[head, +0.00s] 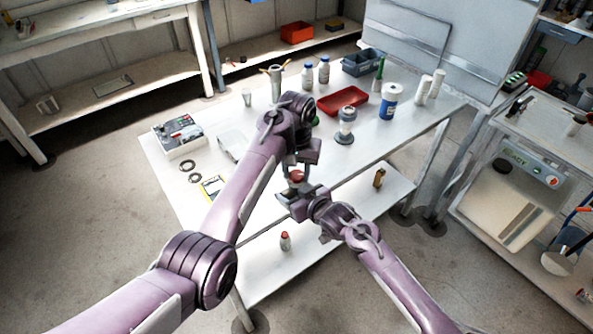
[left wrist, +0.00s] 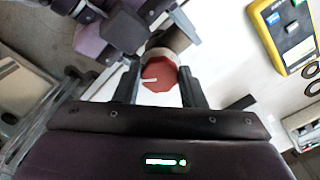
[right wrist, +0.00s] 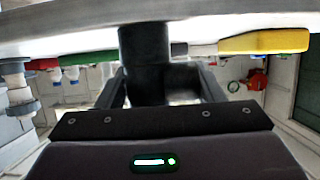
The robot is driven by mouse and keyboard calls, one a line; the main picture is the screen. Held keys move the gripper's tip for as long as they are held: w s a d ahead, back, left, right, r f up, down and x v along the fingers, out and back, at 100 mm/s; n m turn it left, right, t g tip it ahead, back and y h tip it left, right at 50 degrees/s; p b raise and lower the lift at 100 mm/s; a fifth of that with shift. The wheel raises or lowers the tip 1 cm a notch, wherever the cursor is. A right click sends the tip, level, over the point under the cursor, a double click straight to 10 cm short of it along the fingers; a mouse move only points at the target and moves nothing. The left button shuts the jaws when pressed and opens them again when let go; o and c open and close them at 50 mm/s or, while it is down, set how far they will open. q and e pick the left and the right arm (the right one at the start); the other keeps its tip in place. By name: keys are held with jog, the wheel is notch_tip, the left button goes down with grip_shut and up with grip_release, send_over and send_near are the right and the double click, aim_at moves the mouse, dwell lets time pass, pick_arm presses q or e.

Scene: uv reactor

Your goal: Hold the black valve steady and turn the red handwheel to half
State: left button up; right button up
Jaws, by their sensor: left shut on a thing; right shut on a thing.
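The red handwheel (head: 297,176) is at the table's front edge. In the left wrist view the handwheel (left wrist: 158,84) is faceted, with a white mark pointing left. My left gripper (head: 293,172) comes down on it from above, one finger on each side, shut on it. The black valve (right wrist: 145,62) is a dark upright body in the right wrist view. My right gripper (right wrist: 158,88) is shut on it, with a finger on each side. In the head view my right gripper (head: 288,196) is just below the handwheel and hides most of the valve.
A lower shelf (head: 350,205) holds a small red-topped bottle (head: 285,241) and a brass-coloured item (head: 379,177).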

pick_arm(q)
jog(key=o, duration=1)
